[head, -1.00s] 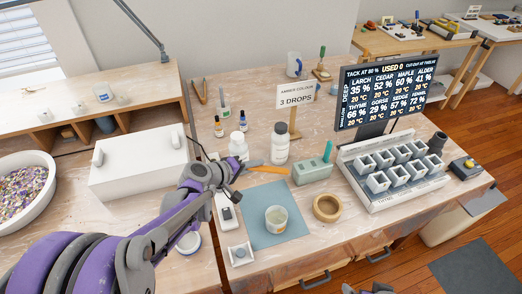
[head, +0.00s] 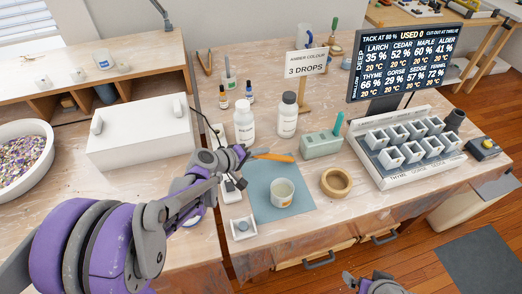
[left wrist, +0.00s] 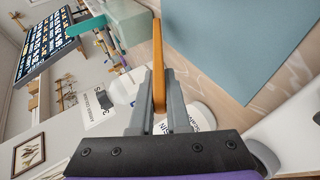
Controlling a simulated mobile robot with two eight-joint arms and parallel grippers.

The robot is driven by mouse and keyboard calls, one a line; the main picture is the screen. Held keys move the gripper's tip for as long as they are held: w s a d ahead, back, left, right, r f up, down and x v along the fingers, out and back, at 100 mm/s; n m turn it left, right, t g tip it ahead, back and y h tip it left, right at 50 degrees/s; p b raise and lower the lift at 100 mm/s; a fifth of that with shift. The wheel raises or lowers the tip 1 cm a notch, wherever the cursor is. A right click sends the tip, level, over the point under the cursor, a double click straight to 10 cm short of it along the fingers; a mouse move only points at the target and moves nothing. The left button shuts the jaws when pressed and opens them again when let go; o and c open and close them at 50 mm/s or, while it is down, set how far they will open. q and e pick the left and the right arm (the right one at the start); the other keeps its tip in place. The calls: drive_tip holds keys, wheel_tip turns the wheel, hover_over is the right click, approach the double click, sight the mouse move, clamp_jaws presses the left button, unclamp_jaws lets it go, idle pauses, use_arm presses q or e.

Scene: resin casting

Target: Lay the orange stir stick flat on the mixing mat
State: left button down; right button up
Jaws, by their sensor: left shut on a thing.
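The orange stir stick (head: 273,157) is held nearly level by my left gripper (head: 245,153), pointing right across the back edge of the mixing mat. The left wrist view shows the stick (left wrist: 157,60) clamped between the two grey fingers (left wrist: 158,90), sticking out past the tips. The blue-grey mixing mat (head: 263,182) lies on the bench; in the left wrist view the mat (left wrist: 235,50) is to the right of the stick. The stick appears above the surface; its exact height is unclear. Part of my right gripper (head: 376,286) shows at the bottom edge, its fingers unclear.
A cup (head: 282,192) stands on the mat. A tape ring (head: 336,182) and a green block holder (head: 321,144) are right of it. White bottles (head: 244,122) (head: 288,115) stand behind. A small square dish (head: 243,228) sits at the mat's front left.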

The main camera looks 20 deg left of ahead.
use_arm(q)
drive_tip(key=shift+f, duration=0.3)
drive_tip(key=c, duration=0.8)
unclamp_jaws()
drive_tip(key=p+v, duration=0.1)
drive_tip(key=v, duration=1)
drive_tip(key=s+d+r+m+g+y+p, duration=0.25)
drive_tip(key=s+d+m+g+p, duration=0.3)
drive_tip(key=s, duration=0.45)
drive_tip(key=s+r+m+y+p, duration=0.1)
drive_tip(key=s, duration=0.1)
drive_tip(key=s+r+m+y+p, duration=0.1)
drive_tip(key=s+y+p, duration=0.1)
drive_tip(key=s, duration=0.1)
drive_tip(key=s+r+m+y+p, duration=0.1)
drive_tip(key=s, duration=0.2)
drive_tip(key=shift+s+a+r+m+t+p, duration=0.1)
drive_tip(key=shift+a+r+m+t+p, duration=0.05)
drive_tip(key=shift+r+m+t+p, duration=0.15)
